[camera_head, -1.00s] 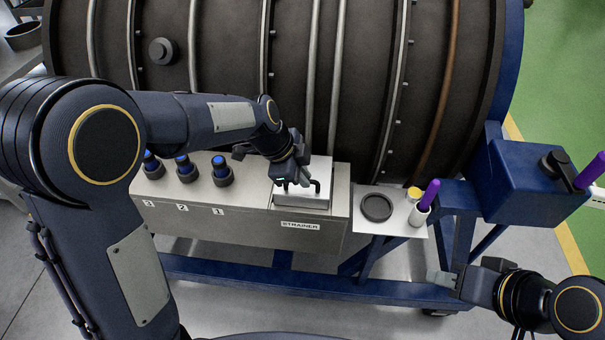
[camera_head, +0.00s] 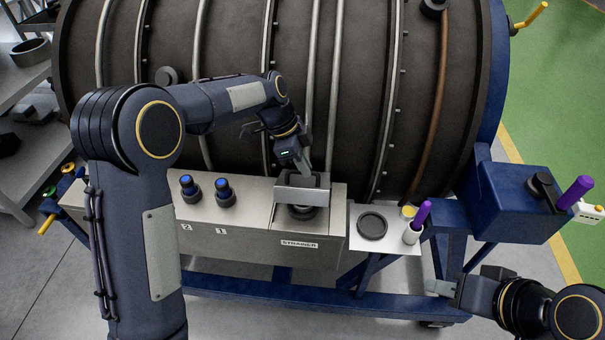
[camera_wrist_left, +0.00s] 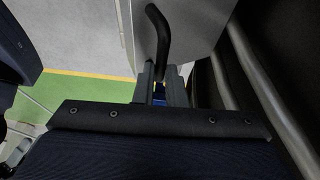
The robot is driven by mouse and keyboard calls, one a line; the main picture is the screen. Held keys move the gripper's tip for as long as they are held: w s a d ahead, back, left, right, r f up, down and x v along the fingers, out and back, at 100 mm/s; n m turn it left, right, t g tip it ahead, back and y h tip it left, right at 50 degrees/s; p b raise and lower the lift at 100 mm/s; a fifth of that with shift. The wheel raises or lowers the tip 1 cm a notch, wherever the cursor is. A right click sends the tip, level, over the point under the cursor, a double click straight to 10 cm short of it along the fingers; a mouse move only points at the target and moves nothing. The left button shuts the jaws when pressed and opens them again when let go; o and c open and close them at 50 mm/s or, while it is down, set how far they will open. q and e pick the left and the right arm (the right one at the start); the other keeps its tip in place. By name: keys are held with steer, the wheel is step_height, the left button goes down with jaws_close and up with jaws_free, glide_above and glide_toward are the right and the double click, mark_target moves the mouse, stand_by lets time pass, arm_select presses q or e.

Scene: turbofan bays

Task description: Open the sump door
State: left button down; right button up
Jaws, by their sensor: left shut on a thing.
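The sump door (camera_head: 302,192) is a grey metal flap on the grey box labelled STRAINER (camera_head: 300,244). It stands raised at a steep tilt, and a dark round opening (camera_head: 302,212) shows below it. My left gripper (camera_head: 305,166) is behind the raised door, at its handle side. In the left wrist view, the left gripper's fingers (camera_wrist_left: 161,88) are shut on the black bent handle (camera_wrist_left: 158,30) of the door (camera_wrist_left: 185,22). My right gripper (camera_head: 440,288) is low at the right, away from the box; its finger gap is unclear.
Blue-topped fittings (camera_head: 224,192) stand left of the door. A small shelf (camera_head: 380,242) at right holds a dark ring (camera_head: 372,225) and a purple-handled tool in a white cup (camera_head: 412,232). The large ribbed engine casing (camera_head: 235,120) rises close behind. A blue frame (camera_head: 330,293) runs below.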

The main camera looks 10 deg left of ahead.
arm_select(q)
steer(key=shift+w+r, duration=0.2)
steer(key=shift+w, duration=0.95)
steer(key=shift+f, duration=0.1)
steer(key=c, duration=1.9)
jaws_free()
steer(key=o, duration=0.4)
steer(key=shift+w+f, duration=0.1)
steer(key=shift+w, duration=0.15)
steer(key=shift+s+r, duration=0.15)
steer(key=shift+r, duration=0.1)
steer(key=shift+v, duration=3.85)
steer(key=shift+c, duration=0.3)
